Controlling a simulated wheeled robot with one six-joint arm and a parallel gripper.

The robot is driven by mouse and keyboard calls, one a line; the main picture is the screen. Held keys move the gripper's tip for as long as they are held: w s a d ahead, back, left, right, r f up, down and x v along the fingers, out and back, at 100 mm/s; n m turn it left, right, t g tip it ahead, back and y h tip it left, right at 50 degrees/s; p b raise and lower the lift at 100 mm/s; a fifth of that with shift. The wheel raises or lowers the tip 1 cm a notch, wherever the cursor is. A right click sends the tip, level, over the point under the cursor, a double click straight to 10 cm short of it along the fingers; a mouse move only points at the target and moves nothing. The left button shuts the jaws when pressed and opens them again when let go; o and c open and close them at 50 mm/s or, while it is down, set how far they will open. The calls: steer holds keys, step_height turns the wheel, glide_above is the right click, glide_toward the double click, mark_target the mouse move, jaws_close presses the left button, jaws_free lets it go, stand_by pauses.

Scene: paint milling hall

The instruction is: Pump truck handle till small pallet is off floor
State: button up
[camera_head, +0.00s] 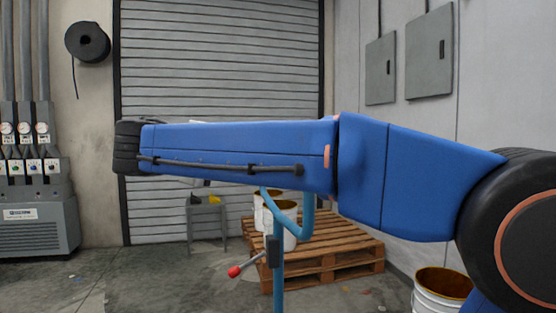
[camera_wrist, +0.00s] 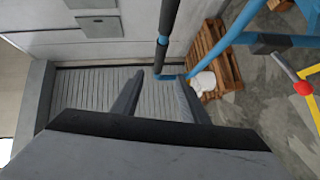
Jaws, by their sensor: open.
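The truck handle (camera_head: 279,262) is a blue upright post with a bent blue loop on top, partly hidden behind my arm in the head view. A lever with a red knob (camera_head: 234,271) sticks out from its dark block. In the wrist view, the handle's dark grip bar (camera_wrist: 166,30) reaches down between my open gripper's fingertips (camera_wrist: 160,76). I cannot tell whether they touch. My gripper holds nothing visible. The wooden pallet (camera_head: 330,262) stands behind the handle, seemingly low at the floor; any gap under it is unclear.
White buckets (camera_head: 289,240) stand on the pallet. An open white bucket (camera_head: 438,300) is at the lower right. A grey stand (camera_head: 206,218) is in front of the roller shutter (camera_head: 220,60). A grey gauge unit (camera_head: 36,225) is at the left wall. Floor at the lower left is clear.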

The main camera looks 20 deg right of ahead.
steer(key=x, duration=1.7)
steer(key=shift+d, duration=0.15)
